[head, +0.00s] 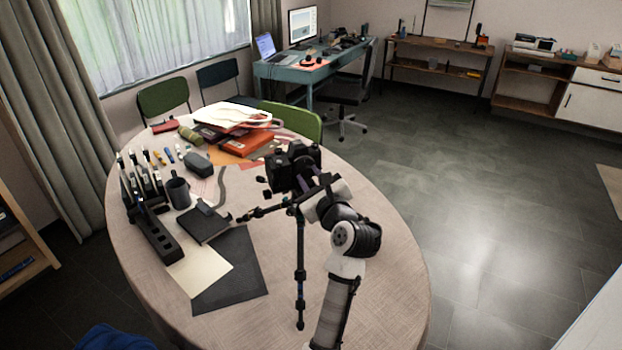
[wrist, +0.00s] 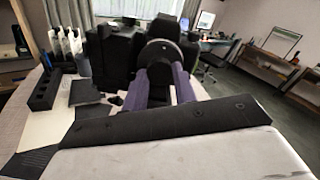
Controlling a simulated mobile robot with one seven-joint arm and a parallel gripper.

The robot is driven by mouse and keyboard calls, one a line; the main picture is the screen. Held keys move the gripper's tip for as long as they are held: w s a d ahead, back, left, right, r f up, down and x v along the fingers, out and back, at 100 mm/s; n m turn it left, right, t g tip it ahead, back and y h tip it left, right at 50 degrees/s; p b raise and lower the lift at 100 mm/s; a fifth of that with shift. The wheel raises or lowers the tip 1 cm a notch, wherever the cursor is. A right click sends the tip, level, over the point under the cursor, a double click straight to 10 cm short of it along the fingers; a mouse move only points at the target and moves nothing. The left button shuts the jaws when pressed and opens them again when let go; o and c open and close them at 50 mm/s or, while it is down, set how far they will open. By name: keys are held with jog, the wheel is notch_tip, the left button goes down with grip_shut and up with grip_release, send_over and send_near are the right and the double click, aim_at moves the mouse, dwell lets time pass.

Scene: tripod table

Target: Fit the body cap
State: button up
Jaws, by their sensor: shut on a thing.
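A black camera (head: 293,165) sits on a tripod (head: 300,250) that stands on the round table. In the wrist view the camera's dark body (wrist: 112,55) fills the upper middle. My gripper (wrist: 160,74) is shut on the body cap (wrist: 160,50), a dark disc with a pale rim, held upright between the two purple-grey fingers. The cap is at or close to the camera's front; I cannot tell whether they touch. In the head view my gripper (head: 325,188) is right beside the camera, and the cap is hidden there.
The round table (head: 370,270) is clear at its right. Papers and an orange box (head: 247,143) lie at the back. Chairs stand behind.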

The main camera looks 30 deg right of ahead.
jog(key=shift+w+a, duration=0.1)
jog(key=o, duration=1.3)
jog(key=shift+m, duration=0.3)
jog(key=shift+o, duration=0.2)
jog(key=shift+f, duration=0.1)
jog(key=s, duration=0.7)
jog(key=shift+a, duration=0.45)
